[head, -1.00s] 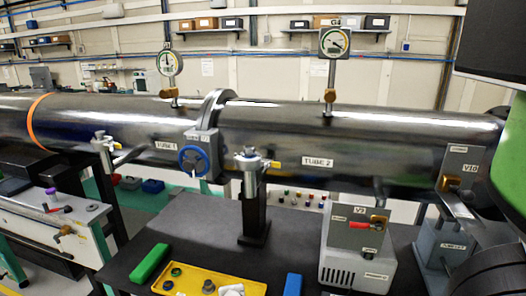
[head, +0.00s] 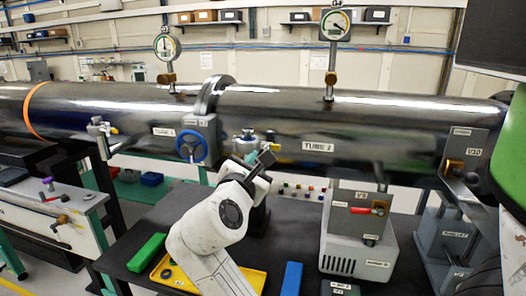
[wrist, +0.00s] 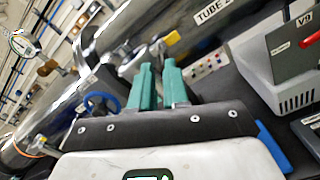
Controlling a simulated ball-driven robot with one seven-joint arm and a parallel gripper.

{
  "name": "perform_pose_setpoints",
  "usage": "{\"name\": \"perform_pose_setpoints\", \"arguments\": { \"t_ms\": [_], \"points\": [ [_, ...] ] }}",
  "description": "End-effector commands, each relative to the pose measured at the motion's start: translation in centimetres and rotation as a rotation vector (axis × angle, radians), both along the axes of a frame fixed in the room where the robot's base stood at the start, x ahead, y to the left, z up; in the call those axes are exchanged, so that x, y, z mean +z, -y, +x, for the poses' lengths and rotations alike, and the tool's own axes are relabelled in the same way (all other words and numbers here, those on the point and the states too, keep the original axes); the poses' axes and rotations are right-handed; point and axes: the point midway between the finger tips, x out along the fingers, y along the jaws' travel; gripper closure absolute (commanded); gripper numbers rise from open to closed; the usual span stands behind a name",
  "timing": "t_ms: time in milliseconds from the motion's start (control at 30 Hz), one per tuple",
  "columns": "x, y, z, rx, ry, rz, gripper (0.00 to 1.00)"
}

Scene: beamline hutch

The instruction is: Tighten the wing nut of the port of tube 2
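Tube 2 (head: 350,120) is the dark, shiny pipe section with the "TUBE 2" label. Its port (head: 245,143), a metal fitting on the near side, shows just behind and above my gripper (head: 264,158), which partly covers it. In the wrist view the port (wrist: 133,65) lies just beyond the fingertips, with a small metal piece, perhaps the wing nut (wrist: 157,49), beside it and a yellow tag near. My gripper's two teal fingers (wrist: 159,68) stand apart with a narrow gap and nothing visible between them. I cannot tell how tight the wing nut is.
A blue handwheel (head: 191,147) is left of the port. The grey V9 box (head: 357,230) stands on the dark bench (head: 130,240) to the right. A green block (head: 147,252), yellow tray (head: 167,280) and blue block (head: 292,278) lie in front. Gauges (head: 166,48) rise above the tubes.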

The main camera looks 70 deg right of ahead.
Motion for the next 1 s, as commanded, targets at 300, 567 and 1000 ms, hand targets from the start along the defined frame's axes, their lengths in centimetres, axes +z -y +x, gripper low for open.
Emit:
{"name": "perform_pose_setpoints", "arguments": {
  "t_ms": [300, 567, 1000],
  "points": [
    [0.1, 4.9, 0.3, -0.002, 0.000, 0.001, 0.85],
    [-0.1, 5.9, 0.4, 0.001, 0.000, 0.002, 0.85],
    [-0.1, 5.9, 0.4, 0.001, 0.001, 0.002, 1.00]
  ]
}}
